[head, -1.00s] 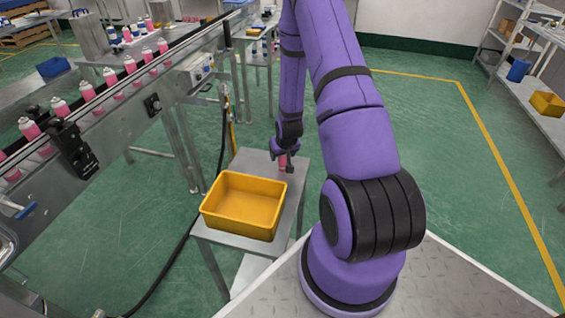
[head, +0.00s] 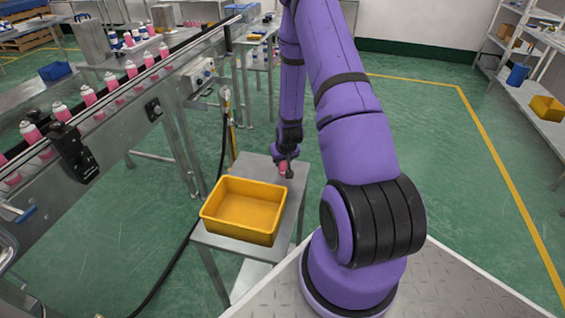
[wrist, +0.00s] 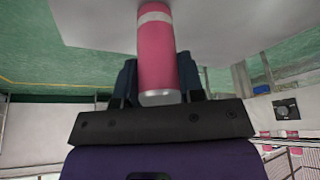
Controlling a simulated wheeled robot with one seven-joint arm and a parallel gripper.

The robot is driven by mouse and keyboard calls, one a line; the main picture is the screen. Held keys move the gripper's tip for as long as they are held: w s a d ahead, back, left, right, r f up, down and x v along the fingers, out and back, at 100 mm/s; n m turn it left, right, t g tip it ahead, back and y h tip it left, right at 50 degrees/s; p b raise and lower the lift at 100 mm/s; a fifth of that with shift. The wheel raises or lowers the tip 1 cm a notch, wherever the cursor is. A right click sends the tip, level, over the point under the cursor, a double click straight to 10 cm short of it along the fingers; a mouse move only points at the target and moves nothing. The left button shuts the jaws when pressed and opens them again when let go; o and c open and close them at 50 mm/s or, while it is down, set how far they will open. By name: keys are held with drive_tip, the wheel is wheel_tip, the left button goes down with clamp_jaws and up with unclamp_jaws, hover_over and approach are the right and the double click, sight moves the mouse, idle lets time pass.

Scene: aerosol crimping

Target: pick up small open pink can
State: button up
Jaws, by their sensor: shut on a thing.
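The small pink can (wrist: 158,55) is between the two fingers of my gripper (wrist: 158,85) in the wrist view. It has a pale band near its far end and a silvery rim at the near end. My gripper is shut on it. In the head view, the can (head: 283,167) is a small patch of pink at my gripper (head: 285,169), over the far part of the small metal table (head: 252,163). I cannot tell whether the can touches the tabletop. Its open end is not clearly visible.
A yellow bin (head: 243,210) stands on the near part of the small table, close to my gripper. A conveyor (head: 115,108) with several pink-and-white cans runs along the left. Green floor (head: 455,150) is free to the right.

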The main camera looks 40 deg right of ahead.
wheel_tip(320, 180, up, 10)
drive_tip(key=shift+f, duration=0.1)
idle(0.4)
